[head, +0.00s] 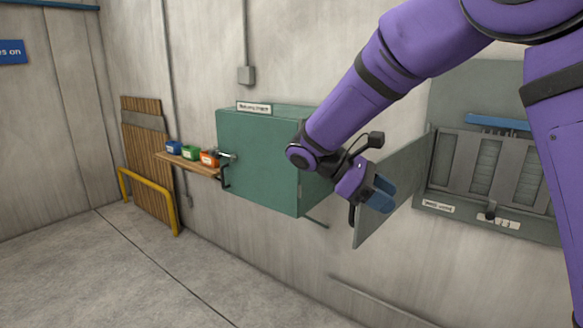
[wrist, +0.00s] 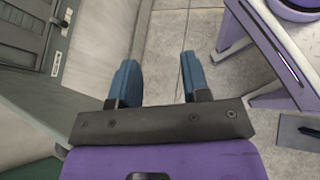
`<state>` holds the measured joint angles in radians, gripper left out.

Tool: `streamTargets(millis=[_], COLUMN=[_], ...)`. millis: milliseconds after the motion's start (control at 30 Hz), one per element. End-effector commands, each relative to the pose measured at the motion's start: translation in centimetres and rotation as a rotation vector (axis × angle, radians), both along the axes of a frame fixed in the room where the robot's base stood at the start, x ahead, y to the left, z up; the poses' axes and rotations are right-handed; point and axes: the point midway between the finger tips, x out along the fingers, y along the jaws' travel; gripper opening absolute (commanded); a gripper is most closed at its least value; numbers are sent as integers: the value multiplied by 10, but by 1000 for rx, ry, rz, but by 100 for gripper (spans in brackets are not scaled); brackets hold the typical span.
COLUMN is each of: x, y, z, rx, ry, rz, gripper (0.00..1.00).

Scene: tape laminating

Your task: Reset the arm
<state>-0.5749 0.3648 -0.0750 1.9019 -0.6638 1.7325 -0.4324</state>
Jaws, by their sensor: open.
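My purple arm reaches in from the upper right in the head view. My gripper (head: 383,193) hangs in front of the wall, just right of the green cabinet (head: 255,160) and close to a grey open door panel (head: 385,200). In the wrist view, my gripper (wrist: 155,85) shows two blue fingers spread apart with nothing between them. Bare floor lies beyond the fingers. From the head view I cannot tell whether the gripper touches the door panel.
A wall panel (head: 440,187) with grey slots is at the right. Blue, green and orange bins (head: 208,159) sit on a wooden shelf (head: 190,166) left of the cabinet. A yellow rail (head: 150,182) stands by wooden boards (head: 143,150). The floor (head: 120,270) at lower left is clear.

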Motion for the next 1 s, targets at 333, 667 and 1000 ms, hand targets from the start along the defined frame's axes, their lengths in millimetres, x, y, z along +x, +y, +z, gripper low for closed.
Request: streamTargets(millis=[333,667,1000], x=[-64,-129,-192], y=[-67,-102,-118], z=[39,57,65], rx=[320,584,821], ry=[-274,-576,-921], rz=[-214,-432,-659], gripper=[43,43,43])
